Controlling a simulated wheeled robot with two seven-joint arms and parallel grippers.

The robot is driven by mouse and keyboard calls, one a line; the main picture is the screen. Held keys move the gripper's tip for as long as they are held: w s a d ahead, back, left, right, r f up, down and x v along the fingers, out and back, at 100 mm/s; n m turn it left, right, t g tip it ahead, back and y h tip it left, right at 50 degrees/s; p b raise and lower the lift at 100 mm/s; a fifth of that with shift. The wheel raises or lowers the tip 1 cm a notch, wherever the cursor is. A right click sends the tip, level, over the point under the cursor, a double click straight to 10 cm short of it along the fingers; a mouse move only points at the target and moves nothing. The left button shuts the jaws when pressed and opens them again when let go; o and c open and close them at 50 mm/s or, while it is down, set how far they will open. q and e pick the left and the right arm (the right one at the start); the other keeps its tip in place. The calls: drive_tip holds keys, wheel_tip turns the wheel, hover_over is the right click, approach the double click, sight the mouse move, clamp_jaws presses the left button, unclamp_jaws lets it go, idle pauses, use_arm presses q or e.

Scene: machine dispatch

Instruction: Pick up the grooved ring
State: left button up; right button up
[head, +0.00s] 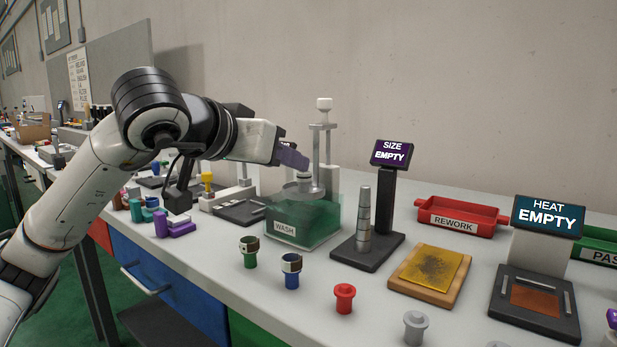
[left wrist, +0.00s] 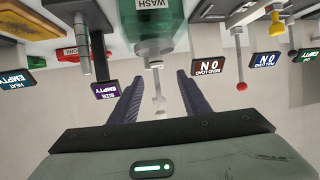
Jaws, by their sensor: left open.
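I cannot tell for sure which piece is the grooved ring. A green holder (head: 249,254) and a blue holder (head: 291,272) each carry a dark-banded ring-like top on the table's front. A flanged red piece (head: 344,298) and a flanged grey piece (head: 415,328) stand to their right. My left gripper (head: 300,164) is above the green wash tank (head: 303,222), beside its upright post and over a pale round part (head: 303,184). In the left wrist view its jaws (left wrist: 160,76) are apart, with a pale rod showing between them. My right gripper is out of view.
A stepped size post (head: 365,215) stands right of the tank. Beyond it are a gold pad (head: 432,268), the red rework tray (head: 458,217) and the heat station (head: 534,300). Purple pieces (head: 175,226) stand at left. Bare table lies at the front left.

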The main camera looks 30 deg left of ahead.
sight(304, 176)
use_arm(q)
drive_tip(key=x, duration=0.4)
drive_tip(key=b+x, duration=0.1)
drive_tip(key=x, duration=0.1)
drive_tip(key=shift+w+d+f, duration=0.15)
drive_tip(key=shift+d+f, duration=0.15)
clamp_jaws()
